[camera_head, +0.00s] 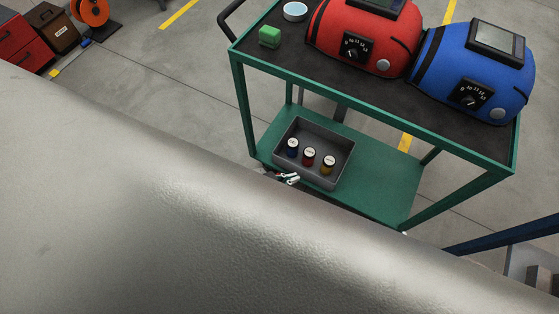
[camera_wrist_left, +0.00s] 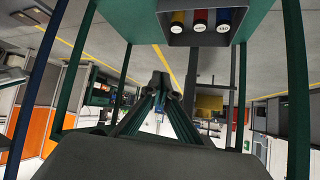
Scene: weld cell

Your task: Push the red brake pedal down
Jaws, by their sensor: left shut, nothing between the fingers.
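I cannot make out the red brake pedal for sure in either view. The green cart (camera_head: 378,193) stands in the upper right of the head view, and its near lower side is partly hidden. My left gripper (camera_head: 289,178) shows only as a small bit at the near edge of the cart's lower shelf, just in front of the grey tray. In the left wrist view its two dark fingers (camera_wrist_left: 160,82) come together at the tips, shut and empty. The wrist picture is upside down. My right gripper is not in view.
On the cart top are a red helmet (camera_head: 345,25), a blue helmet (camera_head: 505,75), a green block (camera_head: 269,36) and a round tin (camera_head: 295,11). A grey tray (camera_head: 338,171) with three small bottles sits on the lower shelf. Open floor (camera_head: 170,70) lies left of the cart.

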